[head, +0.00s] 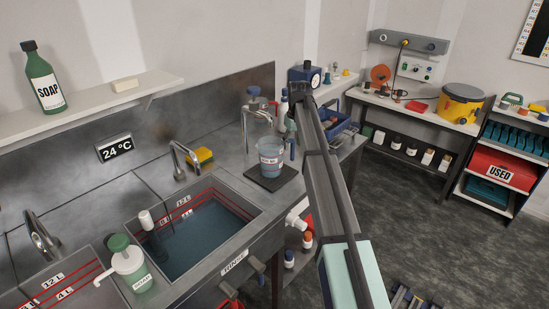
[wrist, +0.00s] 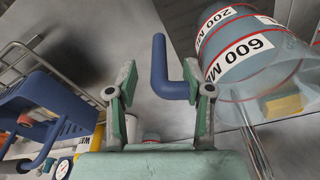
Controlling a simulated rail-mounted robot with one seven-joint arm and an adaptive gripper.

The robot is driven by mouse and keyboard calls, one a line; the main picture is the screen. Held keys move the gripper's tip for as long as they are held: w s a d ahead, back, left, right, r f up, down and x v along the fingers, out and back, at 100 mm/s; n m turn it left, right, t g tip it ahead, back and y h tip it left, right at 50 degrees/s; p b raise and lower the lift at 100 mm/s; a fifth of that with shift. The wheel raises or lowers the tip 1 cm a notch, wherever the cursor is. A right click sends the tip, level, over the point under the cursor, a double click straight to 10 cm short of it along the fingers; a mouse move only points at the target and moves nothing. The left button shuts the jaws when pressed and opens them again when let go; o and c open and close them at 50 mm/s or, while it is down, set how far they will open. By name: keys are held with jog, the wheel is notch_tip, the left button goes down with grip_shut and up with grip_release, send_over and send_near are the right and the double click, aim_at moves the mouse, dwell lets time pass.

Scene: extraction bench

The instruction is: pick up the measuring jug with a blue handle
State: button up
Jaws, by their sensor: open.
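The measuring jug (head: 271,158) is clear, with red lines and white labels, and stands on a dark square plate (head: 266,184) beside the sink. In the wrist view the jug (wrist: 245,45) fills the upper right, with "200" and "600" labels readable. Its blue L-shaped handle (wrist: 160,62) reaches into the space between my fingers. My gripper (wrist: 158,78) is open, with one pale green finger on each side of the handle. The right finger overlaps the handle's bend in the picture; I cannot tell whether they touch. In the head view my arm hides part of this area.
A thin tap (head: 248,128) rises close behind the jug. A blue basket (wrist: 45,115) stands left of my gripper in the wrist view. A soap dispenser (head: 125,262) is at the front left.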

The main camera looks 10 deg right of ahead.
aim_at(292, 149)
jog(key=shift+w+a+f+p, duration=0.15)
jog(key=shift+f+p, duration=0.15)
jog(key=shift+f, duration=0.65)
jog(key=shift+w+d+f+p, duration=0.15)
jog(key=shift+f+p, duration=0.1)
jog(key=shift+f, duration=0.65)
jog(key=shift+a, duration=0.1)
grip_shut()
jog(key=shift+r, duration=0.1)
